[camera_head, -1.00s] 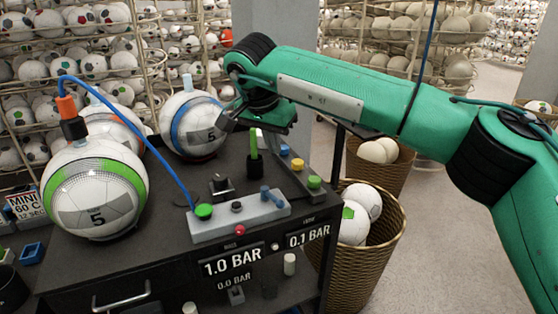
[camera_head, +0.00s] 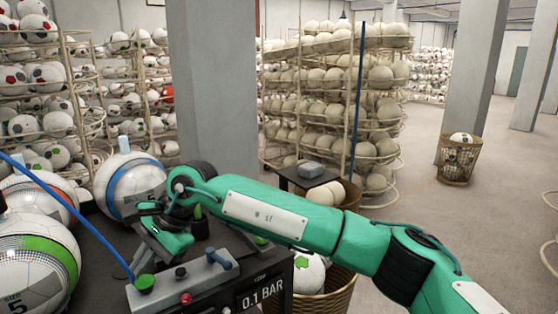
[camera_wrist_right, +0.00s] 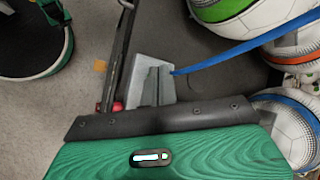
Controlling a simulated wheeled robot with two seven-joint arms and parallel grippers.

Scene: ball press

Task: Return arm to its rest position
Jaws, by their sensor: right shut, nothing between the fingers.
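My right arm comes in from the right of the head view, green with black joints. Its gripper (camera_head: 150,222) is above the black bench, close to the grey control block (camera_head: 190,277) with coloured knobs. In the right wrist view the grey fingers (camera_wrist_right: 157,84) are together, with nothing between them. They appear in front of the grey block and blue hose. A ball with a blue band (camera_head: 128,186) sits just behind the gripper, and a ball with a green band (camera_head: 38,262) is at the lower left. My left gripper is out of view.
A wicker basket with balls (camera_head: 310,275) is below and behind my forearm. A grey pillar (camera_head: 213,90) and racks full of balls (camera_head: 335,100) stand behind. The blue hose (camera_head: 85,222) crosses the bench at left. Open floor (camera_head: 430,220) lies to the right.

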